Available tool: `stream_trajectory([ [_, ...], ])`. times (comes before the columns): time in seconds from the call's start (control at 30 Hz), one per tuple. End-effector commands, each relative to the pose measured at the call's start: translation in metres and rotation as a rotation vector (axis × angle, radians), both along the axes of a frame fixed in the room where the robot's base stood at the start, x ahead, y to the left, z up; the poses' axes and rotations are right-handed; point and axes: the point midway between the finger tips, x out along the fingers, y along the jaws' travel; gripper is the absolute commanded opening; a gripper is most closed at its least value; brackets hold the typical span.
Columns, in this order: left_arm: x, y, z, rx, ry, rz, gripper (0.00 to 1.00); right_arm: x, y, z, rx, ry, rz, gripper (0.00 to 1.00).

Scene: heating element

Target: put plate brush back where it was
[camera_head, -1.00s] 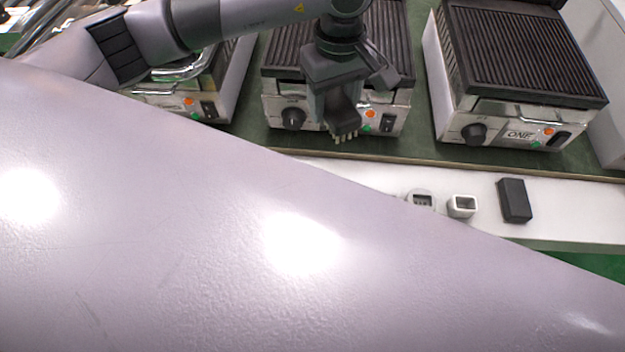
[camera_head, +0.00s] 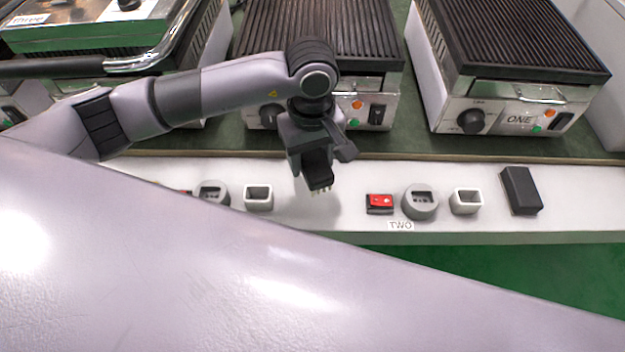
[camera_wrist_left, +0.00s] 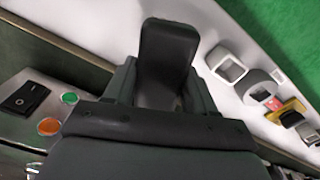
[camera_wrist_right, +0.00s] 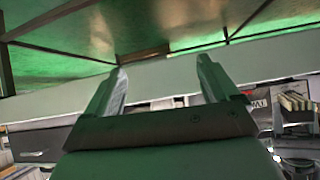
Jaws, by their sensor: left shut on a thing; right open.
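My left gripper (camera_head: 312,152) is shut on the plate brush (camera_head: 318,172), a dark block with pale bristles pointing down. It holds the brush over the white ledge, between a white square holder (camera_head: 258,197) on the left and a red switch (camera_head: 380,203) on the right. The brush also fills the upper middle of the left wrist view (camera_wrist_left: 165,60). I cannot tell exactly how high it is above the ledge. My right gripper (camera_wrist_right: 158,88) is open and empty in the right wrist view; it does not show in the head view.
Grills stand behind the ledge, one marked ONE (camera_head: 505,60). The ledge also bears grey round sockets (camera_head: 420,201), another white square holder (camera_head: 466,201), a dark block (camera_head: 521,190) and a TWO label (camera_head: 400,225). My large pale arm link hides the lower left.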

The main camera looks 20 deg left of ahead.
Motion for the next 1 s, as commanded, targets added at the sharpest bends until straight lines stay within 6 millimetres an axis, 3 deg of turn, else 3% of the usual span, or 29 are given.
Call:
stream_trajectory([
  [0.27, -0.002, -0.001, -0.023, -0.002, 0.0, -0.005, 0.27, 0.0, 0.0, -0.013, 0.0, -0.003, 0.001, 0.88],
  [0.4, -0.005, -0.001, -0.045, -0.002, 0.001, -0.011, 0.27, 0.0, 0.002, -0.027, -0.003, -0.001, 0.005, 0.88],
  [0.5, -0.006, -0.002, -0.056, -0.001, -0.001, -0.014, 0.27, 0.002, 0.007, -0.023, -0.002, -0.013, 0.018, 0.88],
  [0.67, -0.006, -0.002, -0.054, -0.001, -0.002, -0.014, 0.27, 0.009, 0.015, -0.006, 0.013, -0.045, 0.029, 0.88],
  [0.9, -0.005, -0.001, -0.059, -0.001, -0.002, -0.014, 0.27, 0.01, 0.016, -0.011, 0.014, -0.047, 0.031, 0.88],
  [0.93, -0.006, -0.001, -0.058, -0.001, -0.002, -0.014, 0.62, 0.01, 0.017, -0.009, 0.013, -0.048, 0.031, 0.88],
  [1.0, -0.006, -0.001, -0.058, -0.001, -0.001, -0.014, 0.81, 0.009, 0.016, -0.009, 0.013, -0.046, 0.031, 0.88],
])
